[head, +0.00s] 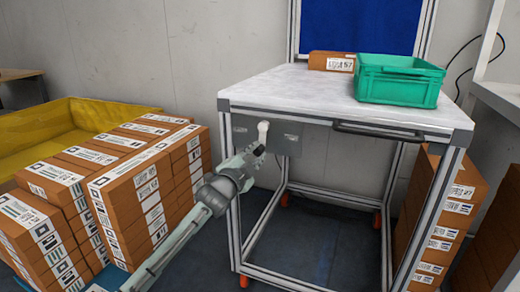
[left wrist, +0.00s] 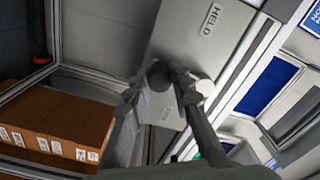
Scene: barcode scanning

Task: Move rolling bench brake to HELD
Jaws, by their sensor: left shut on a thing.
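The rolling bench (head: 330,95) has a white top and a grey metal frame on orange casters. Its brake plate (head: 287,138) is on the front left, under the top edge. My right gripper is not in view.
A green crate (head: 398,92) and a labelled brown box (head: 331,61) stand on the bench. A dark bar handle (head: 378,132) runs along its front edge. Stacked brown boxes (head: 130,195) stand close left of my left arm, with more boxes (head: 447,215) at right. A yellow bin (head: 40,135) is behind.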

